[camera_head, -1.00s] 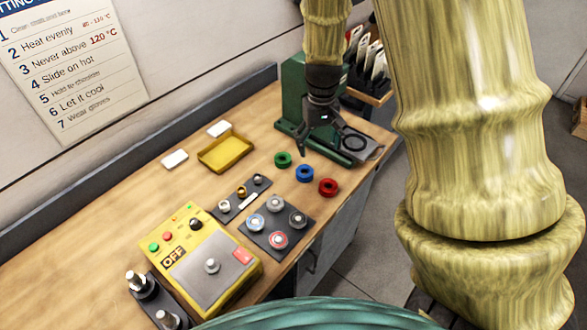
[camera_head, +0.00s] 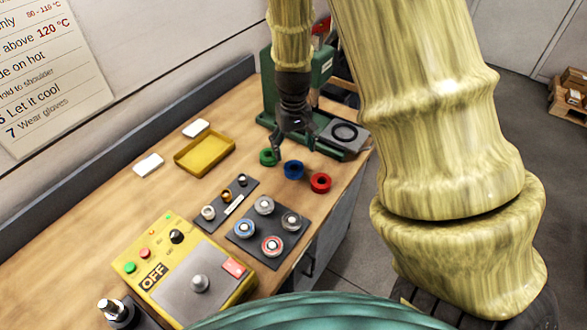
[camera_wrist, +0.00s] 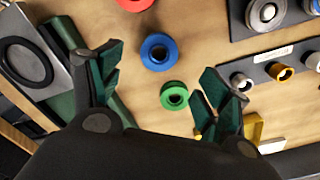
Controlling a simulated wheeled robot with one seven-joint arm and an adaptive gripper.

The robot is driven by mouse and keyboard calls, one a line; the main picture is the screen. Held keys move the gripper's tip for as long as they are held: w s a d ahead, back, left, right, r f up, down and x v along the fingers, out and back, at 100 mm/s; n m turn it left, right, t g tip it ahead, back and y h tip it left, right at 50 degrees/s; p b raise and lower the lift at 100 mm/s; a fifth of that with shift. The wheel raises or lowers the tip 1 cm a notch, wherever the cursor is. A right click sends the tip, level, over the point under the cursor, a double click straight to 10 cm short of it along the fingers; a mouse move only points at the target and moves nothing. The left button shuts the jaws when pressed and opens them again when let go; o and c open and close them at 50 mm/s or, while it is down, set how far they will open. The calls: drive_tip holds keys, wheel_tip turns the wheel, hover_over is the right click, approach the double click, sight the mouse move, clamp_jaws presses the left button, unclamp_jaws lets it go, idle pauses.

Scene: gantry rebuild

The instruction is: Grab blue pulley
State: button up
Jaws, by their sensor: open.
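The blue pulley (camera_head: 293,170) lies on the wooden bench between a green pulley (camera_head: 268,157) and a red pulley (camera_head: 320,183). In the wrist view the blue pulley (camera_wrist: 159,52) is ahead of my gripper (camera_wrist: 170,88), past the fingertips and roughly centred between them. The green pulley (camera_wrist: 174,95) shows nearer, between the open fingers. The red pulley (camera_wrist: 134,3) is cut off at the top edge. My gripper (camera_head: 294,155) is open and empty, pointing down above the pulleys. I cannot tell its exact height.
A green machine (camera_head: 268,92) with a grey plate and black ring stands behind. A yellow tray (camera_head: 204,170), a dark plate of round parts (camera_head: 246,232) and a yellow control box (camera_head: 160,240) occupy the bench to the left and front.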

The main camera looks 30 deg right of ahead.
sight(294, 168)
drive_tip(key=shift+d+f+p, duration=0.1)
drive_tip(key=shift+f+p, duration=1.4)
drive_tip(key=shift+f, duration=2.35)
drive_tip(key=c, duration=1.2)
